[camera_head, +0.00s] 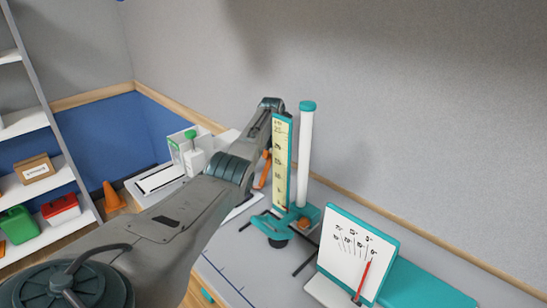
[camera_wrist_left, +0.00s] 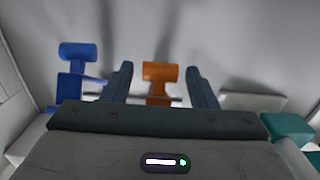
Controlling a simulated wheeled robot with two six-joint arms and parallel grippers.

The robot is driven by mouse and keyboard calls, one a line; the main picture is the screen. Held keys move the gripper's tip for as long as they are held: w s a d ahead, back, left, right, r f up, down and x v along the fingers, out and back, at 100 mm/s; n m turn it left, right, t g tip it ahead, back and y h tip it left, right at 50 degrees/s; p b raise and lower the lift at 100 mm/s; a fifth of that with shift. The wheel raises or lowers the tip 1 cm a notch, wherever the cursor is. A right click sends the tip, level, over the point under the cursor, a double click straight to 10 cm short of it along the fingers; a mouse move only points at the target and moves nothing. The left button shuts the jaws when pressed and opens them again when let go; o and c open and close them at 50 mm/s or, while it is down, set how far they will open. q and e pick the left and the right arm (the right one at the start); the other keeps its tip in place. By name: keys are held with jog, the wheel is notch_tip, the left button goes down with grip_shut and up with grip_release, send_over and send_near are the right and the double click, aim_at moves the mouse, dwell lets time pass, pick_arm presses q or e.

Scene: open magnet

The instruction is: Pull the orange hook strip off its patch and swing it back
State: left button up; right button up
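An orange T-shaped piece, likely the hook strip (camera_wrist_left: 160,73), stands between the two fingers of my left gripper (camera_wrist_left: 160,78) in the left wrist view. A gap shows on each side of it, so the gripper is open around it and not clamped. A thin grey bar crosses behind its stem. In the head view a slanted orange strip (camera_head: 264,169) shows beside my left arm, partly hidden by it; the left fingers cannot be made out there. The patch cannot be made out. My right gripper is not in view.
A similar blue piece (camera_wrist_left: 73,75) stands left of the fingers in the wrist view. In the head view, a tall yellow scale (camera_head: 281,165) and white tube (camera_head: 306,155) stand right of my arm. A white chart board (camera_head: 352,252) stands at front right.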

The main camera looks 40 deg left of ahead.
pick_arm(q)
jog(key=r+b, duration=0.2)
jog(key=r, duration=0.8)
jog(key=shift+s+b, duration=0.2)
jog(key=shift+b, duration=0.15)
jog(key=shift+r, duration=0.4)
